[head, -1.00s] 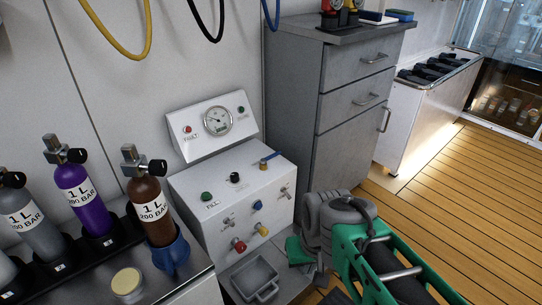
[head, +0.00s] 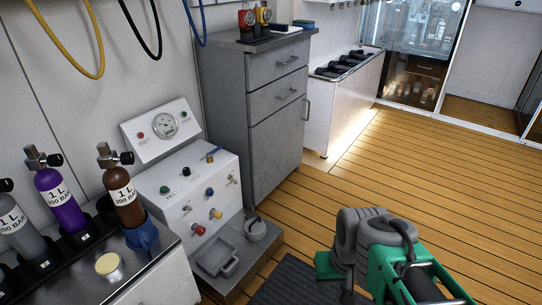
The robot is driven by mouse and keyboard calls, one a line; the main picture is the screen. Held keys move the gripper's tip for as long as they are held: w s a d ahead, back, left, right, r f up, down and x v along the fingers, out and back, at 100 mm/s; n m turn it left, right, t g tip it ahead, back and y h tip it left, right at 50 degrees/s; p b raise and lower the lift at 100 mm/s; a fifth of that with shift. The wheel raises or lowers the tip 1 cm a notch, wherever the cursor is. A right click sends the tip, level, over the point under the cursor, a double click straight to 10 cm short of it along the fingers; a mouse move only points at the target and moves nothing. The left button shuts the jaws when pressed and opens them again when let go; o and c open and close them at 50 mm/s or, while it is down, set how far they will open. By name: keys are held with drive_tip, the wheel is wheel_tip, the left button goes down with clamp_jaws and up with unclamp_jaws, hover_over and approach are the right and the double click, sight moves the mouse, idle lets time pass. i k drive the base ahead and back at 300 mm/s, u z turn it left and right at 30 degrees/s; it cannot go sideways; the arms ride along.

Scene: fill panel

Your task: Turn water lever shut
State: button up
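The white fill panel (head: 190,185) stands on the grey floor stand at the left centre. A small lever with a blue handle and a brass body (head: 213,153) sits on its sloped top at the far right corner; I take it as the water lever, but no label is readable. The handle points up and to the right. My gripper (head: 335,275) is at the lower centre right, in front of and to the right of the panel, well apart from the lever. Its fingers are mostly hidden by my own wrist, so their opening does not show.
Gas bottles, one brown (head: 123,195), stand left of the panel. A grey drawer cabinet (head: 255,110) stands close behind the panel on the right. A grey tray (head: 215,260) and a round grey cup (head: 255,229) sit below its front. The wooden floor (head: 400,160) on the right is open.

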sight(209, 155)
drive_tip(key=z, duration=0.85)
drive_tip(key=i, duration=1.05)
drive_tip(key=u, duration=1.3)
drive_tip(key=i, duration=0.8)
drive_tip(key=u, duration=0.95)
